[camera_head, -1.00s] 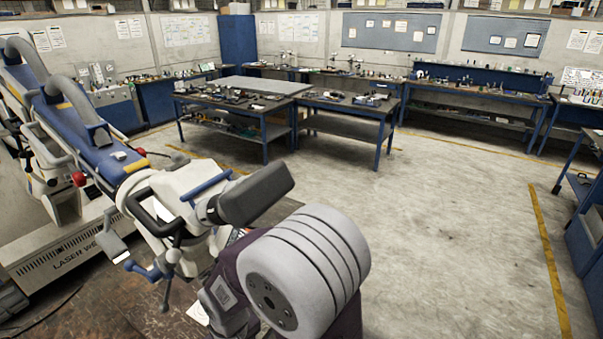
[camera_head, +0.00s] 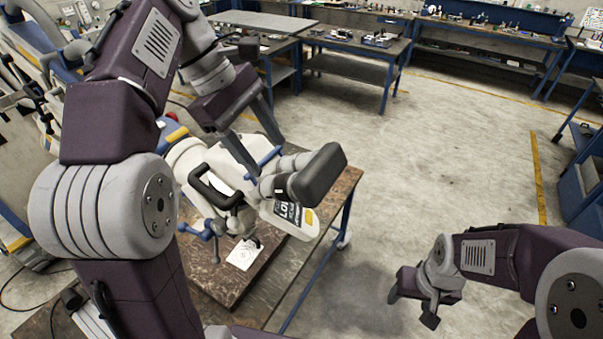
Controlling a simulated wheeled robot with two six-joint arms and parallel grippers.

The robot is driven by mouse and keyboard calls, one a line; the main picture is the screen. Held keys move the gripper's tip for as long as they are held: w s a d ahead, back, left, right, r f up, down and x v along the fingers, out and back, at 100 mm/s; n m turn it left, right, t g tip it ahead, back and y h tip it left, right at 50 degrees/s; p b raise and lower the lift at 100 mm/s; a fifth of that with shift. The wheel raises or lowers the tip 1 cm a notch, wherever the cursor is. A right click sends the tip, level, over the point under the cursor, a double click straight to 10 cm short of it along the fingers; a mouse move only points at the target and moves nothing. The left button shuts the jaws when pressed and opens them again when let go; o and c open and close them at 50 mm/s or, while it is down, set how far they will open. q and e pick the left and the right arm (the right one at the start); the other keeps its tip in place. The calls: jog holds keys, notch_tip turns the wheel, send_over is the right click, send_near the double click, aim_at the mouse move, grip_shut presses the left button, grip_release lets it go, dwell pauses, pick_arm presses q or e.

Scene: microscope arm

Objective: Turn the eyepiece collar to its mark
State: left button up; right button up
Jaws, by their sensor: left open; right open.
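The microscope head lies on the bench in the head view, with a dark grey eyepiece block (camera_head: 320,174) at its right end. A dark collar (camera_head: 281,187) with a small pale mark sits just left of that block. My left gripper (camera_head: 268,158) is open, its two long fingers pointing down toward the collar from above. They overlap the head in the picture; I cannot tell whether they touch it. My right gripper (camera_head: 412,307) is open and empty, low over the floor to the right of the bench, away from the microscope.
A black handle (camera_head: 210,188) and blue knobs (camera_head: 205,231) stand out from the microscope. Open floor (camera_head: 440,170) lies to the right; workbenches stand behind.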

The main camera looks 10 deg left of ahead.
aim_at(280, 183)
pick_arm(q)
jog(key=x, duration=0.8)
jog(key=shift+s+d+f+b, duration=0.1)
jog(key=shift+d+f+b, duration=0.1)
jog(key=shift+b, duration=0.15)
jog(key=shift+f, duration=0.25)
jog(key=c, duration=1.1)
jog(key=shift+f+b, duration=0.1)
jog(key=shift+b, duration=0.2)
jog(key=t+b, duration=0.1)
jog(key=b, duration=0.1)
jog(key=n+t+b, duration=0.1)
jog(key=b, duration=0.1)
jog(key=t+h+b, duration=0.1)
jog(key=t+b, duration=0.1)
jog(key=shift+s+a+f+b, duration=0.1)
jog(key=shift+s+f+b, duration=0.2)
jog(key=shift+f, duration=0.1)
jog(key=shift+r+n+t+b, duration=0.2)
jog(key=shift+n+t+b, duration=0.1)
jog(key=shift+t, duration=0.1)
jog(key=shift+r, duration=0.25)
